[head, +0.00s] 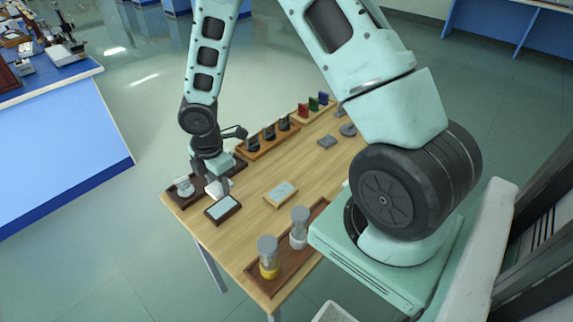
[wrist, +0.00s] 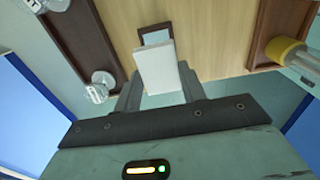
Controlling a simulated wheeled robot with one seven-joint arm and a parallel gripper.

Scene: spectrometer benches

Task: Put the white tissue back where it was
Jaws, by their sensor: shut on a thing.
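The white tissue (wrist: 161,68) is a flat white piece held upright between the fingers of my gripper (wrist: 160,88) in the wrist view. In the head view my gripper (head: 218,184) is at the table's left end, with the white tissue (head: 213,189) partly hidden by it. A small dark-framed tray with a pale inside (head: 223,208) lies just in front of the gripper. It also shows partly behind the tissue in the wrist view (wrist: 155,36). I cannot tell whether the tissue touches the tray or table.
A dark tray (head: 172,198) with glassware (head: 183,187) is left of the gripper. A wooden block with a pale top (head: 281,193) lies mid-table. A brown tray (head: 252,277) holds a yellow-bottomed jar (head: 269,258) and a white-bottomed jar (head: 299,229). Racks stand along the back.

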